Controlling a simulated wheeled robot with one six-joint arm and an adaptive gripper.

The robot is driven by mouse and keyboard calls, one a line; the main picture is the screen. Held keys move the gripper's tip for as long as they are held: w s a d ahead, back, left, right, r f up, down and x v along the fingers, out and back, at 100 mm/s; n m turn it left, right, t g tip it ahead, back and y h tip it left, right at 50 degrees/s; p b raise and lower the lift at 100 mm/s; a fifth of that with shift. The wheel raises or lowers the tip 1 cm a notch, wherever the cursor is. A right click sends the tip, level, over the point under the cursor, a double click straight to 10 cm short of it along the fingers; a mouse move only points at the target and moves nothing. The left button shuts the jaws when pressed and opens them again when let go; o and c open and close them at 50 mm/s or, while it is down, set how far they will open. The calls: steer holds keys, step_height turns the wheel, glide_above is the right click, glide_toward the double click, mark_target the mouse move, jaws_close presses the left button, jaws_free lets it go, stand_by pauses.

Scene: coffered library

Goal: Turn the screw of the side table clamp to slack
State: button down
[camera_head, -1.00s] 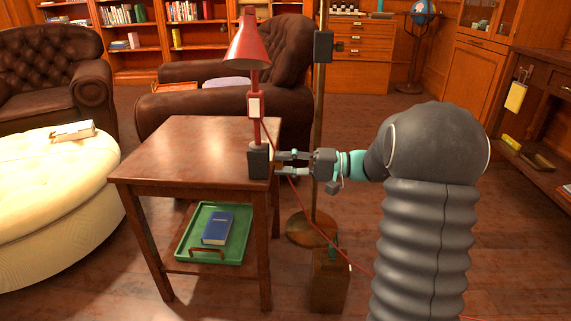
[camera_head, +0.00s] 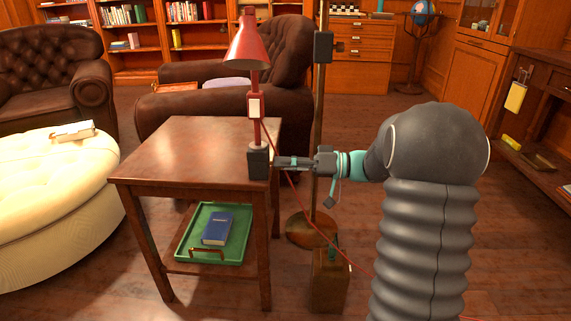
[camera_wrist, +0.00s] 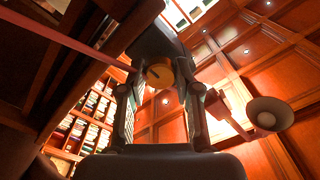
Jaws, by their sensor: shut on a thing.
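The dark clamp (camera_head: 258,164) sits on the right edge of the wooden side table (camera_head: 165,150), with the red lamp (camera_head: 252,60) standing up from it. In the wrist view the clamp is a dark block (camera_wrist: 155,42) carrying a round yellow-orange screw head (camera_wrist: 159,76). My gripper (camera_head: 280,163) reaches in from the right and is shut on the screw head. Its two fingers (camera_wrist: 157,82) stand on either side of the screw head in the wrist view. In the head view the fingers hide the screw.
A thin red cord (camera_head: 308,220) runs from the lamp down past my gripper. A floor lamp pole (camera_head: 320,110) stands close behind my wrist. A green tray (camera_head: 183,250) with a blue book (camera_head: 217,228) lies on the table's lower shelf. A leather armchair (camera_head: 200,115) stands behind.

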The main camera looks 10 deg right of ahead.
stand_by(0.4)
steer(key=c, duration=0.8)
jaws_free()
steer(key=v, duration=1.2)
